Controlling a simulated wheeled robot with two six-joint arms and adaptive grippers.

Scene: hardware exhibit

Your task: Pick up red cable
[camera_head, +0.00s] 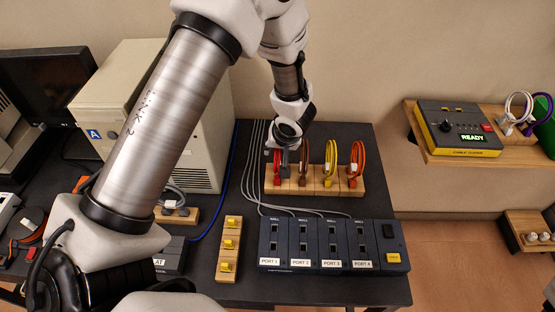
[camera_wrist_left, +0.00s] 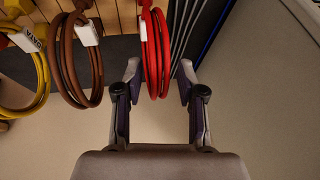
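The red cable (camera_head: 277,160) hangs in a coil at the left end of a wooden cable rack (camera_head: 315,189) in the head view, partly hidden by my left gripper (camera_head: 283,162). In the left wrist view the red cable (camera_wrist_left: 155,50) shows as a looped coil with a white label. My left gripper (camera_wrist_left: 161,80) is open there, and the lower end of the coil reaches the space between its two fingertips. I cannot tell whether either finger touches it. My right gripper does not show.
Brown (camera_head: 305,155), yellow (camera_head: 330,158) and orange (camera_head: 357,158) cables hang to the right of the red one. A dark port box (camera_head: 330,245) and a wooden strip with yellow pieces (camera_head: 229,248) lie in front. A beige computer tower (camera_head: 205,130) stands to the left.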

